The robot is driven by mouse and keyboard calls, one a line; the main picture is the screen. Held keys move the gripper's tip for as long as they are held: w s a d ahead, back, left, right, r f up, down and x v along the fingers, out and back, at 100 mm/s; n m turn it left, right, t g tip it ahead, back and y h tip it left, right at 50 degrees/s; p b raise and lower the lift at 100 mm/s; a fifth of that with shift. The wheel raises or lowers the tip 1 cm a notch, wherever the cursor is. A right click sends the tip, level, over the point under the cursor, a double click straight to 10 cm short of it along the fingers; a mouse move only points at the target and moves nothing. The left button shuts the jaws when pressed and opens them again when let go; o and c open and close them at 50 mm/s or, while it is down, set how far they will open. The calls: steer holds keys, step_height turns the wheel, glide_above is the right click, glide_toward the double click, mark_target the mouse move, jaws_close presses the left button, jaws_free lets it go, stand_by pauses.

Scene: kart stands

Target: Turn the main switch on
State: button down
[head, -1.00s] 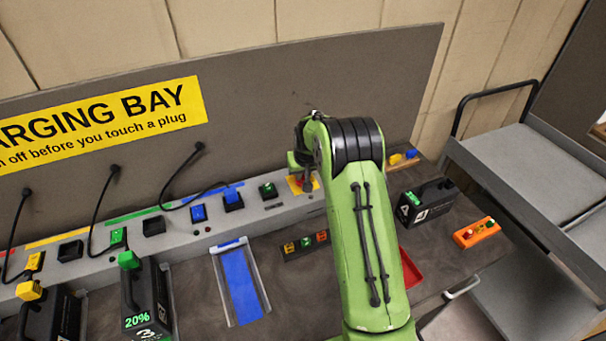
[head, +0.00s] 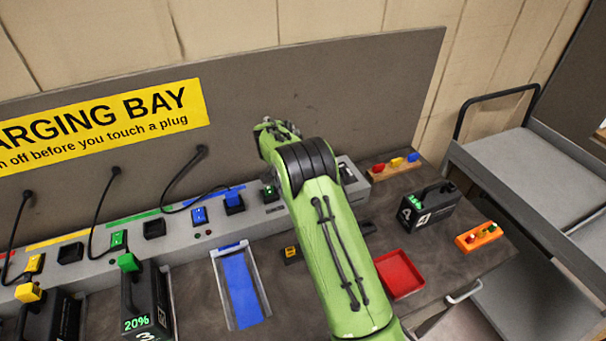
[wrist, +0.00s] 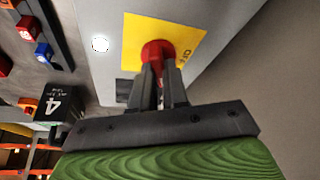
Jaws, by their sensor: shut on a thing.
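The main switch shows in the wrist view as a red knob (wrist: 158,50) on a yellow plate (wrist: 186,38) with dark lettering, set on the grey panel. My gripper (wrist: 160,72) is shut on the red knob, with a finger on either side of it. The fingers hide part of the knob, so I cannot tell which way it points. In the head view my green arm covers the switch and the gripper.
A round white spot (wrist: 100,43) is on the panel beside the yellow plate. Plugs and cables line the charging strip to the left.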

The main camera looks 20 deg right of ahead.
steer(key=m+g+p, duration=0.1)
steer(key=m, duration=0.1)
steer(key=m+g+p, duration=0.1)
steer(key=m+p, duration=0.1)
steer(key=m, duration=0.1)
steer(key=shift+w+a, duration=0.1)
steer(key=shift+w, duration=0.05)
steer(key=shift+p, duration=0.3)
stand_by(0.3)
steer(key=c, duration=1.1)
jaws_free()
steer(key=shift+c, duration=0.2)
steer(key=p+v, duration=0.3)
steer(key=v, duration=1.2)
steer(key=shift+a+r, duration=0.3)
